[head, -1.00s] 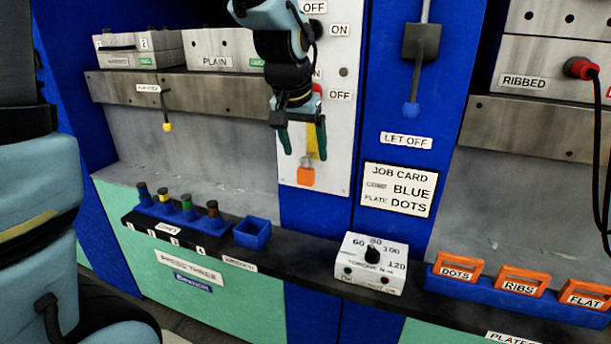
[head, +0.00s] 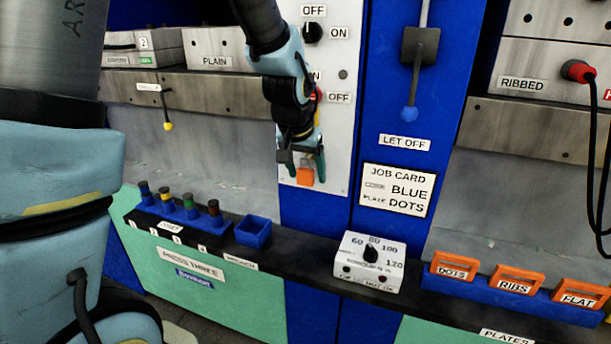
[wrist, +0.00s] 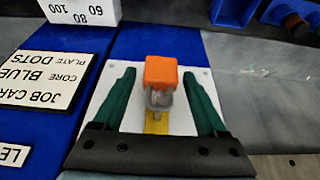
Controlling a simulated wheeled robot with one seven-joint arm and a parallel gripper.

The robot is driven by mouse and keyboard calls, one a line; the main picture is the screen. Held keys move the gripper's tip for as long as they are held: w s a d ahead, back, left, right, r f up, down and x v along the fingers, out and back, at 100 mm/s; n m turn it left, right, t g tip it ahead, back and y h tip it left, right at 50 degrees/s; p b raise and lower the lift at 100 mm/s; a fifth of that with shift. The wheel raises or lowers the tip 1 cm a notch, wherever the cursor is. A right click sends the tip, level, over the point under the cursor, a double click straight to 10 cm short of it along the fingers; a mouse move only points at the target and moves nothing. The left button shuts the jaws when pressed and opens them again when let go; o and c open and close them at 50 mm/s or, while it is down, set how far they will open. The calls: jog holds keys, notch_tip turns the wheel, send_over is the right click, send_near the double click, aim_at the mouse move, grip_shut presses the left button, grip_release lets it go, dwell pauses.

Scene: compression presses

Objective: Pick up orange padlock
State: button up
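The orange padlock (head: 305,176) hangs low on the white switch panel (head: 342,130), partly hidden behind my gripper in the head view. In the wrist view the padlock (wrist: 161,73) shows its orange body at the far end and its grey shackle toward me, with a yellow strip (wrist: 156,122) below it. My gripper (wrist: 162,76) is open. Its two green fingers stand on either side of the padlock, with a visible gap on each side. In the head view my gripper (head: 303,165) is right in front of the panel at the padlock's height.
A black ledge (head: 310,258) runs below, with a blue core rack (head: 178,208), an empty blue bin (head: 253,232) and a white torque box (head: 369,263). Orange plates (head: 514,280) stand at the right.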

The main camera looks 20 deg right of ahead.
grip_shut()
dwell(0.4)
jog(key=shift+r, duration=0.1)
